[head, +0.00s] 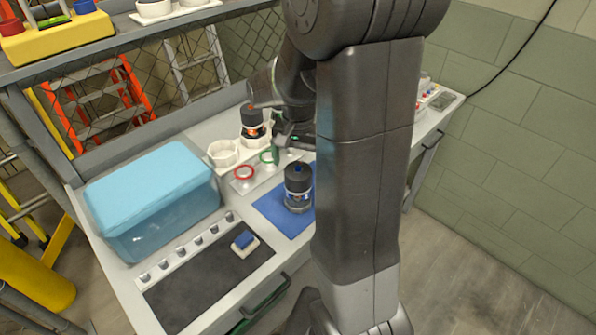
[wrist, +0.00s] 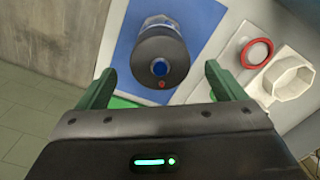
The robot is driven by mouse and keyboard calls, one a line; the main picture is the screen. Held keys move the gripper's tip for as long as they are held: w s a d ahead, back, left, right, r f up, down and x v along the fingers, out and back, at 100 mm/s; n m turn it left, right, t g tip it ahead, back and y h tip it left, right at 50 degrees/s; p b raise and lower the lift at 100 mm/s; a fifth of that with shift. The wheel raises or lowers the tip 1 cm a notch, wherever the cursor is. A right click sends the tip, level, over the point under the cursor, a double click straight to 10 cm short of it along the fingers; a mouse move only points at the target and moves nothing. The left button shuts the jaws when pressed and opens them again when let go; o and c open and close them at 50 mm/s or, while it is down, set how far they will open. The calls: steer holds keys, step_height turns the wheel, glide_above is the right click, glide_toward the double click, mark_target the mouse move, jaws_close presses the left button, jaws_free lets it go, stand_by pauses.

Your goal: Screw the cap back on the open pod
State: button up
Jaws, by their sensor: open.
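A pod with a dark top and clear lower body (head: 298,190) stands upright on a blue mat (head: 268,207). In the wrist view the pod's dark round top (wrist: 162,57) has a blue centre and a small red dot. I cannot tell whether that top is a separate cap. A second dark pod with an orange top (head: 252,122) stands in a white holder beside an empty hexagonal socket (head: 222,153). My gripper (wrist: 161,85) is open and empty, its green fingers either side of the pod's top in the wrist view, apart from it. In the head view my arm partly hides the gripper (head: 283,146).
A red ring (head: 244,172) and a green ring (head: 268,156) lie in front of the holder. A light-blue lidded bin (head: 150,200) fills the bench's left. A dark mat (head: 205,285) holds a small blue-topped block (head: 244,240). The wall shelf is above.

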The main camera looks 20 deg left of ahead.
mark_target(298, 168)
steer(key=shift+f, duration=2.5)
steer(key=c, duration=1)
steer(key=m, duration=0.3)
steer(key=shift+m, duration=0.4)
steer(key=m, duration=1.1)
steer(key=shift+m, duration=0.3)
steer(key=o, duration=1)
